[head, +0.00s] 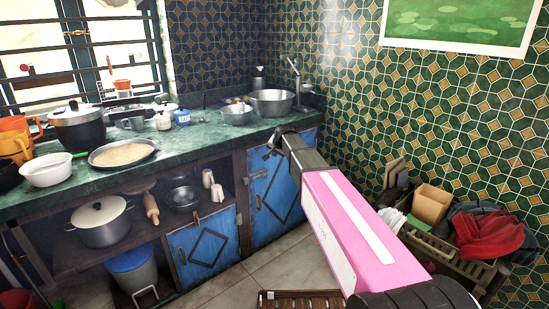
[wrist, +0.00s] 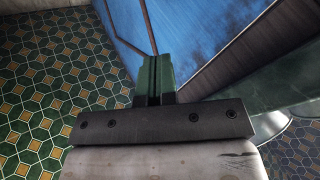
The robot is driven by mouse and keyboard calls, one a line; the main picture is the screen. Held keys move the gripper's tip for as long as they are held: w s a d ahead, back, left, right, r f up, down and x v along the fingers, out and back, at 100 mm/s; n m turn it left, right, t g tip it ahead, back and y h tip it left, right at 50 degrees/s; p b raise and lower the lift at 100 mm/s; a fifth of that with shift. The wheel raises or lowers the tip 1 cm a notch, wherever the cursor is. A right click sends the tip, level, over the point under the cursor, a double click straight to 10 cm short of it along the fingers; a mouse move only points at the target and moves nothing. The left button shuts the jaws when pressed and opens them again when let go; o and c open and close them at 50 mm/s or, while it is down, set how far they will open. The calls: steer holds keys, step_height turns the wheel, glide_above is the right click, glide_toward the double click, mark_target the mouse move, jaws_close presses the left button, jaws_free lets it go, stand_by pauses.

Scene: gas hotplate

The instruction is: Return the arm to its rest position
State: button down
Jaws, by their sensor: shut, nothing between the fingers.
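My gripper (wrist: 155,82) shows in the wrist view with its two fingers together and nothing between them. Behind the fingertips is the blue cupboard door (wrist: 205,40); I cannot tell whether they touch it. The fingertips are hard to make out there.
The green counter (head: 185,140) holds a metal bowl (head: 271,103), a pan of grain (head: 122,153), a white bowl (head: 47,170) and a dark pot (head: 78,130). A crate of goods (head: 445,250) stands right of my arm. Tiled floor (head: 235,287) is open before the cupboards.

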steer(key=s+d+f+n+g+h, duration=0.1)
steer(key=s+d+f, duration=0.5)
steer(key=s, duration=0.6)
steer(key=s+d+f+n+g, duration=0.2)
steer(key=s+d+f, duration=0.4)
steer(key=s, duration=0.6)
steer(key=s+d+f+n+g+h, duration=0.1)
steer(key=s+d+f+g, duration=0.3)
steer(key=s, duration=0.8)
step_height(320, 180, down, 2)
steer(key=shift+s+d+n+h, duration=0.3)
steer(key=shift+d+n, duration=0.2)
steer(key=shift+d, duration=0.6)
